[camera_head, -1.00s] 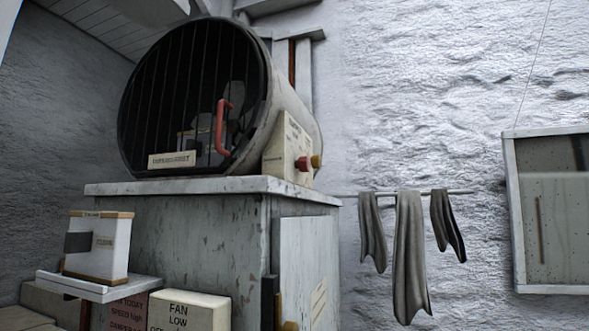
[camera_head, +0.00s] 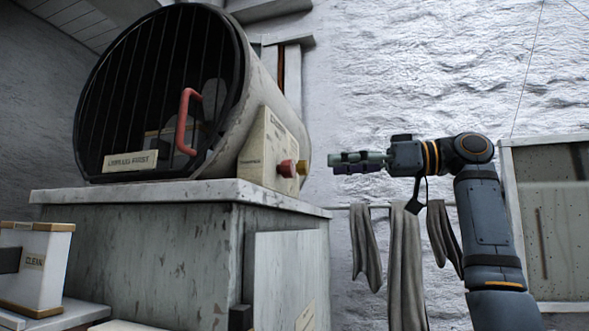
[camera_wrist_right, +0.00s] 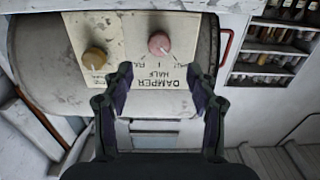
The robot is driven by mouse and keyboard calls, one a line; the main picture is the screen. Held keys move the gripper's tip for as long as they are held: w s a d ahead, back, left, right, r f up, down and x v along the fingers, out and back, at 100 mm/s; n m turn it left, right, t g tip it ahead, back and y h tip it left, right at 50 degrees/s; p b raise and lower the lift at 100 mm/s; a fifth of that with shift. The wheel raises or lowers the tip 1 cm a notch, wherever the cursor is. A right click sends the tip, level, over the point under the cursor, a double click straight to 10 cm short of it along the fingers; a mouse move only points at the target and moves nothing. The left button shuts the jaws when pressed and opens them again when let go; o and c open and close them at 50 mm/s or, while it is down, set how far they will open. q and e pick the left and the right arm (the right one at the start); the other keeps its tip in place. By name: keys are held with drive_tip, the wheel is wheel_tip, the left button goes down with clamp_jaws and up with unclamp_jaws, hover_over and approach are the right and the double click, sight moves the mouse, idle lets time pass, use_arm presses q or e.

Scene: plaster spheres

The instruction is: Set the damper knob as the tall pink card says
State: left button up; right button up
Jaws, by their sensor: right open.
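The damper knob (camera_wrist_right: 159,43) is reddish pink, on a cream panel (camera_wrist_right: 125,25) above upside-down lettering reading DAMPER and HALF in the right wrist view. A pale mark on it points to the lower right; the other setting words are too small to read surely. In the head view the red knob (camera_head: 286,168) sticks out from the panel on the drum's side. My right gripper (camera_head: 337,163) is open and empty, to the right of the knobs and apart from them. Its fingers (camera_wrist_right: 164,85) frame the DAMPER label in the wrist view. The tall pink card is out of view now.
A yellow knob (camera_wrist_right: 95,58) sits beside the damper knob. The barred drum (camera_head: 225,130) with a red handle (camera_head: 184,120) rests on a cabinet top (camera_head: 180,192). Grey cloths (camera_head: 405,260) hang below my right arm. A white box (camera_head: 35,265) stands at lower left.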

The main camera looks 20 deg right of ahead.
sight(294, 169)
drive_tip(key=p+x, duration=0.2)
drive_tip(key=x, duration=0.7)
drive_tip(key=shift+w+a, duration=0.25)
drive_tip(key=c, duration=1.2)
drive_tip(key=shift+o, duration=0.2)
